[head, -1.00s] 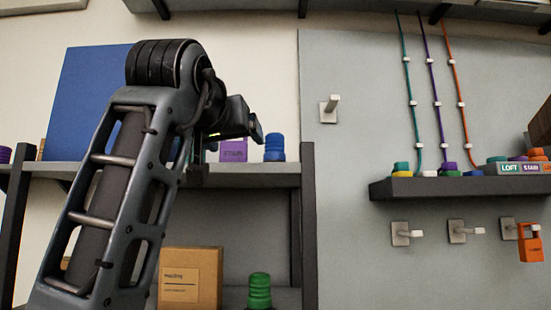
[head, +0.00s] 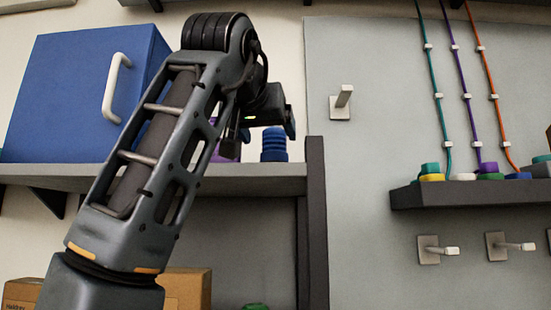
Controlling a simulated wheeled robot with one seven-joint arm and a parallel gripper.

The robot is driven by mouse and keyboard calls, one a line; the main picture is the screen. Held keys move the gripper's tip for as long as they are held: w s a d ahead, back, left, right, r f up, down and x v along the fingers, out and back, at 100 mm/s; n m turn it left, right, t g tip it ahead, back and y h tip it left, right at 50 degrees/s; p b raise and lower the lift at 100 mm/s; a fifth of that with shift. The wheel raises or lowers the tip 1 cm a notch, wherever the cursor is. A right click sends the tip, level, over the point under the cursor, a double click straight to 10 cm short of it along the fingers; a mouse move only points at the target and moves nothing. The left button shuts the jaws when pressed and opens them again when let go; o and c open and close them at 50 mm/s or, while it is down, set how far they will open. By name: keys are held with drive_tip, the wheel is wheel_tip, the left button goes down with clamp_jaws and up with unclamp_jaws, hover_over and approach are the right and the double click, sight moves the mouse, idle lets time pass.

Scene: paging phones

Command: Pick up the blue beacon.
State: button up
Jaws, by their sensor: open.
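The blue beacon (head: 274,145) is a ribbed, stacked cylinder. It stands upright near the right end of the upper shelf (head: 262,180), beside the dark shelf post. My gripper (head: 231,144) hangs downward to the left of the beacon in the picture, and a gap shows between them. The gripper is open, and I see nothing held in it. My arm hides part of the shelf, and the fingertips are small and dark, so their distance in depth from the beacon is hard to tell.
A purple object (head: 215,152) is partly hidden behind my gripper. A blue cabinet (head: 70,100) with a white handle stands on the shelf at left. The dark post (head: 316,220) rises right of the beacon. A wall ledge (head: 470,195) holds coloured pieces, with hooks below.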

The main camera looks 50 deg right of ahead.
sight(271, 141)
drive_tip(key=p+x, duration=0.1)
drive_tip(key=x, duration=0.2)
drive_tip(key=p+x, duration=0.1)
drive_tip(key=x, duration=0.2)
drive_tip(key=shift+f, duration=0.25)
drive_tip(key=c, duration=1.4)
